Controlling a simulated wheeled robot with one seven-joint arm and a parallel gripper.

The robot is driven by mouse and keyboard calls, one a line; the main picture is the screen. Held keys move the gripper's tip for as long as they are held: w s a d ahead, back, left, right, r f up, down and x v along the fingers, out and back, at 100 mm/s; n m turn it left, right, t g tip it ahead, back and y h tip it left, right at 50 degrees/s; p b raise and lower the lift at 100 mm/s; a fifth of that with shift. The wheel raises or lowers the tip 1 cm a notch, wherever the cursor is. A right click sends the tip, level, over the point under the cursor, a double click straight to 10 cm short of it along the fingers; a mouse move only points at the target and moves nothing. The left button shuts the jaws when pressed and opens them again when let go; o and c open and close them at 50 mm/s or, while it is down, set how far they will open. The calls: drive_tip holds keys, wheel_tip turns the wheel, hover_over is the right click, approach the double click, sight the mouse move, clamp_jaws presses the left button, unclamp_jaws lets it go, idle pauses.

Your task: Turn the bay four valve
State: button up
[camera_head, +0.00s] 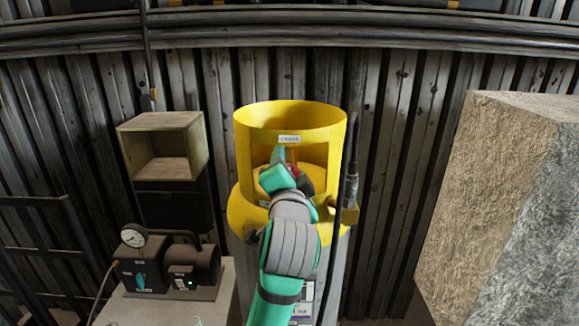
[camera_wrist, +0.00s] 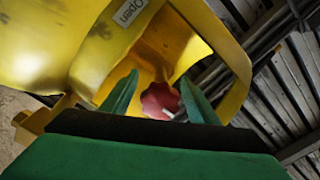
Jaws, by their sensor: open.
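A red valve knob (camera_wrist: 160,100) sits inside a yellow collar (camera_wrist: 88,75), and in the wrist view it lies between the two green fingers of my gripper (camera_wrist: 160,77). The fingers are open, one on either side of the knob with gaps showing. In the head view the yellow collar (camera_head: 290,115) tops an upright cylinder, and my gripper (camera_head: 283,160) reaches into its front opening. Only a small red part of the knob (camera_head: 294,170) shows there, mostly hidden by my gripper. A white label (camera_wrist: 128,12) on the collar reads "Open".
A dark hose fitting (camera_head: 351,185) stands close right of the collar. An open wooden box (camera_head: 163,155) is at the left, above a pump with a gauge (camera_head: 133,236). A large stone-like block (camera_head: 500,190) fills the right. A corrugated wall stands behind.

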drive_tip(key=shift+s, duration=0.15)
drive_tip(key=s, duration=1)
drive_tip(key=shift+s, duration=0.25)
